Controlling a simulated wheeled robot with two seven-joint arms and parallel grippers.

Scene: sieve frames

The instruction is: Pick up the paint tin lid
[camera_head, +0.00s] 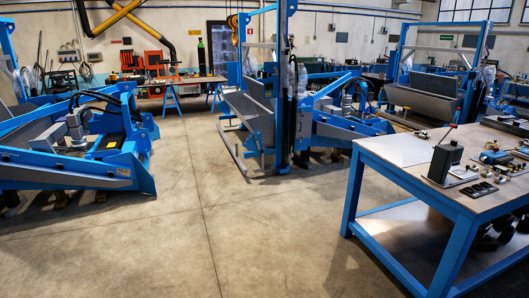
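I cannot make out a paint tin lid in the head view. Small metal and dark parts lie on the workbench (470,203) at the right, too small to tell apart. Neither of my grippers shows in this view.
The blue-legged workbench stands at the right, with a dark upright device (445,162) on its top and a lower shelf (415,225). Large blue machine frames stand at the left (75,165) and centre (265,120). The concrete floor (235,240) between them is clear.

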